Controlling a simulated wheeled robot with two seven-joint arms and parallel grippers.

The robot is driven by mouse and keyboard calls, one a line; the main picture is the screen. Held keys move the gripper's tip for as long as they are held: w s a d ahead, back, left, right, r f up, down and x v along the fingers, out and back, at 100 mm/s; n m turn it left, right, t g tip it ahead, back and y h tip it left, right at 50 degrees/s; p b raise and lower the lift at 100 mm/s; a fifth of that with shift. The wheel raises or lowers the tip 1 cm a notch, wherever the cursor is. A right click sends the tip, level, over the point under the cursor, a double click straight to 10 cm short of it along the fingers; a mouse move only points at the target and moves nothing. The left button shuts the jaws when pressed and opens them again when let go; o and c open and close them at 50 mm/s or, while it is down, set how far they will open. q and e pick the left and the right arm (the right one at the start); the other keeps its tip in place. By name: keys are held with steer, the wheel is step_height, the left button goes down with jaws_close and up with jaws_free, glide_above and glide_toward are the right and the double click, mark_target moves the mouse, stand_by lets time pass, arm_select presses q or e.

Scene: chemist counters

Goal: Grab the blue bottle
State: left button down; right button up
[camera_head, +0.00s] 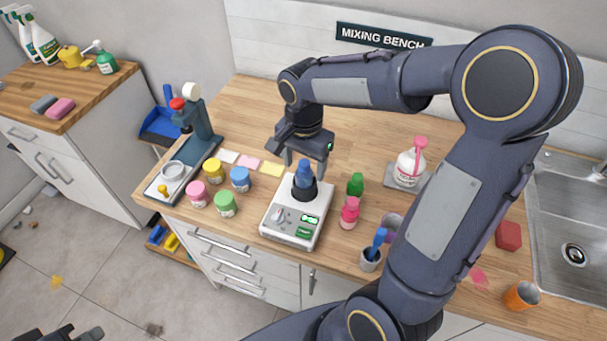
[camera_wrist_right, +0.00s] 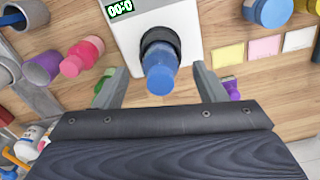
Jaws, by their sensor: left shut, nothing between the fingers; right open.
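The blue bottle (camera_head: 304,173) stands upright in a dark round holder (camera_head: 304,190) on the white scale (camera_head: 290,220). My right gripper (camera_head: 305,161) is open above it, its fingers pointing down at the bottle's upper part. In the right wrist view the blue bottle (camera_wrist_right: 160,76) lies between the two spread fingers (camera_wrist_right: 159,70), with a gap on each side. The fingers do not touch it. My left gripper (camera_head: 86,334) shows only partly at the bottom left edge, shut and empty, away from the bench.
Green (camera_head: 355,184) and pink (camera_head: 349,212) bottles stand close right of the scale. Yellow, pink, green and blue jars (camera_head: 240,179) stand to its left. A cup (camera_head: 370,260) with a blue tool is in front right.

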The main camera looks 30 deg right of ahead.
steer(key=shift+f, duration=1.4)
steer(key=c, duration=1.2)
